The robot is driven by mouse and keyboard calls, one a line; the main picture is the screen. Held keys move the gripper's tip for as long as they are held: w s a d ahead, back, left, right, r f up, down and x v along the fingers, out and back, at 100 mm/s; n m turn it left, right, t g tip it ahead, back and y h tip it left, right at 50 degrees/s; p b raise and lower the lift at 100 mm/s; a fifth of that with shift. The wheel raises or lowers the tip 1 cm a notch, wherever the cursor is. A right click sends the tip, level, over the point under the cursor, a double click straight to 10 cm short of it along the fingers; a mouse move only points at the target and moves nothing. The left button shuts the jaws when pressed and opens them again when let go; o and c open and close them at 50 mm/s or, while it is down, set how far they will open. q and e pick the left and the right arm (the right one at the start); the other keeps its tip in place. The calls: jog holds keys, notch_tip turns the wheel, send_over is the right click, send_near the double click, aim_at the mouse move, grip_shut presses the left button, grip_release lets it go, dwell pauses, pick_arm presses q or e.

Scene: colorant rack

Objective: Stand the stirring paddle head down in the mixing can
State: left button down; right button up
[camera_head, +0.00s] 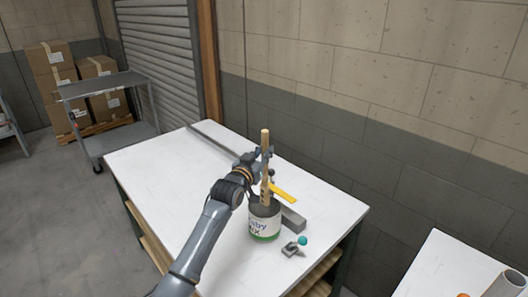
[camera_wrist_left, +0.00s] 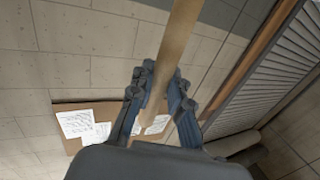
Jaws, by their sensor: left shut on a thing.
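The stirring paddle (camera_head: 264,140) is a pale wooden stick, held nearly upright over the mixing can. My left gripper (camera_head: 265,155) is shut on its shaft; in the left wrist view the wooden shaft (camera_wrist_left: 177,45) runs between the two fingers (camera_wrist_left: 160,95). The mixing can (camera_head: 264,222) is grey with a white label and a green band, and stands on the white table. The paddle's lower end is at the can's mouth; I cannot tell how deep it reaches. My right gripper is not in view.
The white table (camera_head: 150,165) also bears a yellow strip (camera_head: 283,192) and a grey block (camera_head: 292,219) behind the can. A small grey tool with a teal knob (camera_head: 302,240) lies to the can's right. The table's left part is clear. Another white table (camera_head: 440,265) stands at lower right.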

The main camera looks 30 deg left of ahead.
aim_at(264, 186)
pick_arm(q)
notch_tip(264, 186, down, 5)
jog(key=b, duration=0.2)
jog(key=shift+b, duration=0.4)
jog(key=shift+s+f+b, duration=0.1)
jog(key=shift+f+b, duration=0.7)
jog(key=shift+f, duration=0.5)
jog(key=shift+f+b, duration=0.9)
jog(key=shift+f, duration=0.55)
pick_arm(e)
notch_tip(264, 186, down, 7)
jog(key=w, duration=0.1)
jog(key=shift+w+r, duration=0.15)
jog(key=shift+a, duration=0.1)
pick_arm(q)
jog(key=c, duration=1.2)
grip_release()
